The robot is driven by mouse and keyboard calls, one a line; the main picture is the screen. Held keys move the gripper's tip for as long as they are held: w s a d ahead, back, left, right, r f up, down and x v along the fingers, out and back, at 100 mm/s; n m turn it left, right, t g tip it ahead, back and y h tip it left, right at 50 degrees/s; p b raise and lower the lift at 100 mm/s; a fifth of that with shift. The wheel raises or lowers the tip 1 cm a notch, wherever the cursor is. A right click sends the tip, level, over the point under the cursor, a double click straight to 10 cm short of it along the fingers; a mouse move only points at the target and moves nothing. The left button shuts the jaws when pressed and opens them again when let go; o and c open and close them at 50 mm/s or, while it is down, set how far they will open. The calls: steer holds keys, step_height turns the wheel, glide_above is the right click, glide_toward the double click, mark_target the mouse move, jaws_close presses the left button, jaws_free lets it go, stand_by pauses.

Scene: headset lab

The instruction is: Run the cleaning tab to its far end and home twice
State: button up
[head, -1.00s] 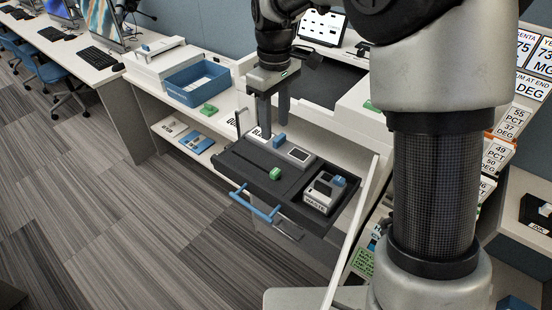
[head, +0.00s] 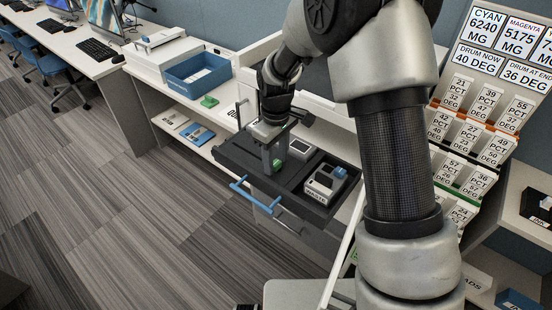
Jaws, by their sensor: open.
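The small green cleaning tab (head: 277,164) sits in the open dark drawer (head: 235,158), in the head view. My gripper (head: 273,161) points down over the drawer, with its fingers at the tab. It is open, and the tab shows beside the fingertips. I cannot tell whether the fingers touch it. The fingers hide part of the tab and most of its track.
A grey unit with a small display (head: 301,148) and a white-and-grey box with a blue knob (head: 325,183) are in the drawer, right of my gripper. The blue drawer handle (head: 250,198) sticks out in front. A blue bin (head: 197,80) stands behind left.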

mark_target(236, 145)
jaws_close()
steer(key=w+a, duration=0.3)
steer(key=a, duration=0.1)
steer(key=w+a, duration=0.3)
steer(key=a, duration=0.1)
steer(key=w+a+p, duration=0.1)
steer(key=w+a, duration=0.2)
steer(key=a, duration=0.1)
steer(key=shift+w+a, duration=0.25)
steer(key=shift+w, duration=0.1)
jaws_free()
step_height(236, 145, up, 18)
steer(key=shift+f, duration=0.25)
